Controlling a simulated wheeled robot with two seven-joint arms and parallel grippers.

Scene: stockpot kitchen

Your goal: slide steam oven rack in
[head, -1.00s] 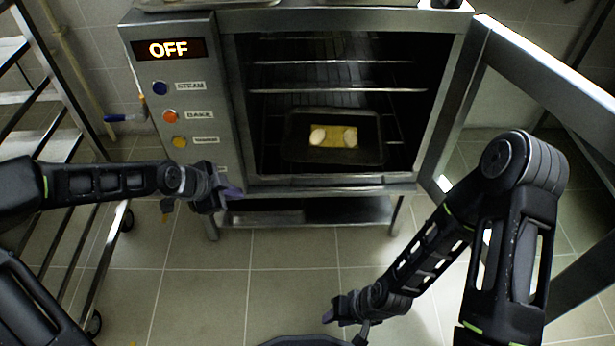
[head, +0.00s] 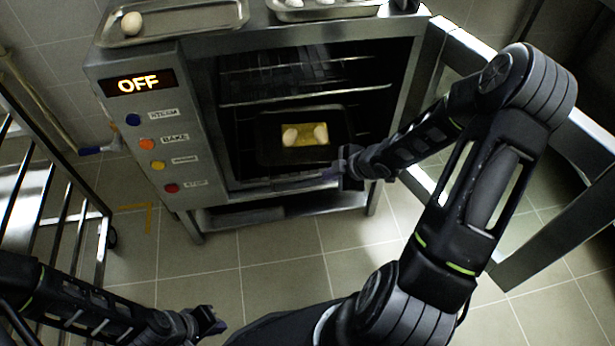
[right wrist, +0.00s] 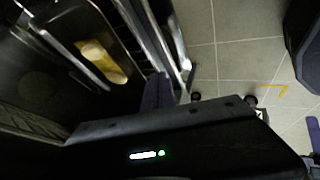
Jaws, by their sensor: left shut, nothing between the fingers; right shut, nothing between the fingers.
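The steam oven (head: 205,120) stands open, with its door (head: 560,185) swung out to the right. Inside, a dark tray (head: 268,150) holds a yellow piece with two pale round items (head: 305,135). Wire rack bars (head: 300,97) cross the cavity above it. How far the rack under the tray sits in is hard to tell. My right gripper (head: 338,172) is shut and empty at the front right of the opening, near the lower lip. Its purple finger (right wrist: 158,92) shows beside the oven's edge in the right wrist view. My left gripper (head: 208,322) is shut and empty, low and away from the oven.
The oven panel reads OFF above several coloured buttons (head: 147,145). Trays (head: 180,25) with pale round items sit on top of the oven. A metal trolley (head: 60,200) stands at the left. The floor (head: 270,260) before the oven is clear.

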